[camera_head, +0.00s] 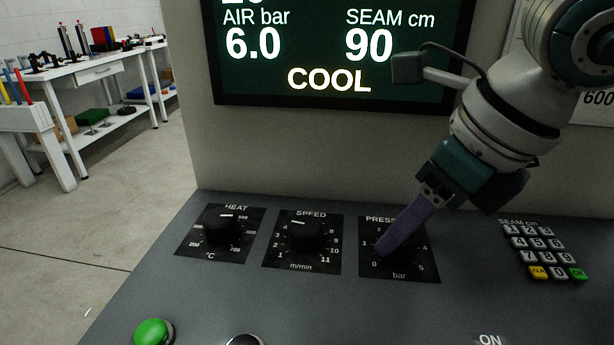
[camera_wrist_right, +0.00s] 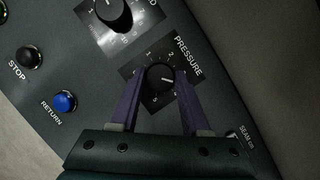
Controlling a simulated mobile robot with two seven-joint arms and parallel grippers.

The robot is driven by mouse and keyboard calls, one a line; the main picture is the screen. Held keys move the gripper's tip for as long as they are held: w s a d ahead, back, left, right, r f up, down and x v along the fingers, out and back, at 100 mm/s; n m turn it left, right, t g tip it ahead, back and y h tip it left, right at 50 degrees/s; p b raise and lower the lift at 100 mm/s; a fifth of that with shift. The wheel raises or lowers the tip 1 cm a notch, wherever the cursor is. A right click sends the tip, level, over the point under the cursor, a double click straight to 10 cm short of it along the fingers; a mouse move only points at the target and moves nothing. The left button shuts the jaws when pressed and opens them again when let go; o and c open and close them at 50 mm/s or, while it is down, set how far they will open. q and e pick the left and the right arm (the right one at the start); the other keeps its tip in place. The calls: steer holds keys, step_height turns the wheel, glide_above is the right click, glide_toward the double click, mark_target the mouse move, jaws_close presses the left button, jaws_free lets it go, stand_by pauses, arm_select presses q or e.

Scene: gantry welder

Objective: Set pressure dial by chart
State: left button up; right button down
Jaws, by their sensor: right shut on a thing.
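The pressure dial is a round black knob (camera_wrist_right: 159,77) with a white pointer mark on a black scale plate marked in bar. In the wrist view the mark points to the right side of the scale; I cannot read the exact value. My right gripper (camera_head: 390,244) reaches down from the upper right, its purple fingers shut around the knob, one on each side in the wrist view. In the head view the fingers hide most of the knob. A white sheet (camera_head: 598,105) with "600" shows partly at the right edge, mostly behind my arm. My left gripper is out of view.
The heat dial (camera_head: 221,226) and speed dial (camera_head: 306,235) stand left of the pressure dial. A keypad (camera_head: 543,250) lies to the right, a green button (camera_head: 153,332) at the front. The screen (camera_head: 290,60) reads AIR 6.0 bar, SEAM 90 cm, COOL.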

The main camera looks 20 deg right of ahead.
steer(key=m+h+b, duration=0.1)
steer(key=m, duration=0.2)
steer(key=shift+a+b, duration=0.15)
steer(key=shift+b, duration=0.15)
steer(key=shift+m+h+b, duration=0.35)
steer(key=shift+m+h, duration=0.25)
steer(key=shift+m, duration=0.8)
steer(key=shift+c, duration=1.9)
jaws_free()
steer(key=shift+r, duration=0.1)
